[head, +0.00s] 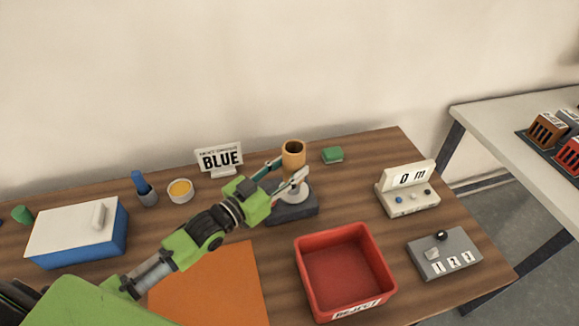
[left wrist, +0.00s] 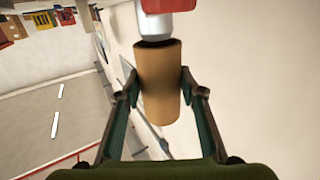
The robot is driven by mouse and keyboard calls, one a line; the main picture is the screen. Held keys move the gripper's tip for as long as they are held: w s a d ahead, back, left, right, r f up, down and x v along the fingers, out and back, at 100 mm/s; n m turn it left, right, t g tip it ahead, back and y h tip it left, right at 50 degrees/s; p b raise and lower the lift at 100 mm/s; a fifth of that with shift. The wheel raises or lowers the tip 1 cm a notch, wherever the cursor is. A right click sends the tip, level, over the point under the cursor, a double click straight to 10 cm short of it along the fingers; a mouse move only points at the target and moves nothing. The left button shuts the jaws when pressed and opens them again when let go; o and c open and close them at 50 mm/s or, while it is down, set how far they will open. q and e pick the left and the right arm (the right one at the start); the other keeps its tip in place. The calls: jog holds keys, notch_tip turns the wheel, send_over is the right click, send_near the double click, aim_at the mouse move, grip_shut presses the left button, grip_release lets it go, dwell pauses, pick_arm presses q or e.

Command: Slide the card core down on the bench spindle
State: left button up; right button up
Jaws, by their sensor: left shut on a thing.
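The card core (head: 293,158), a tan open-topped tube, stands upright over the bench spindle (head: 291,208), which has a dark base and a pale round flange. My left gripper (head: 291,175) is shut around the core from the front left. In the left wrist view my left gripper (left wrist: 160,94) has a finger on each side of the core (left wrist: 158,70). A pale metal cylinder (left wrist: 154,24) shows at one end of the core there. I cannot tell how far down the spindle the core sits; the fingers partly hide its lower part. My right gripper is not in view.
A red reject bin (head: 345,268) stands in front of the spindle. A BLUE sign (head: 219,158), a yellow-filled cup (head: 180,190) and a blue-white box (head: 78,234) are to the left. A green block (head: 332,155) and a counter device (head: 408,189) are to the right.

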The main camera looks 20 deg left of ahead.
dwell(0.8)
pick_arm(q)
jog(key=shift+f+b, duration=1.35)
jog(key=shift+f, duration=0.75)
jog(key=shift+s+f, duration=0.1)
jog(key=shift+f, duration=0.15)
jog(key=shift+r, duration=0.1)
jog(key=shift+r+p, duration=0.2)
jog(key=shift+p, duration=0.15)
jog(key=shift+r+p, duration=1.75)
jog(key=shift+r, duration=0.3)
jog(key=o, duration=1.2)
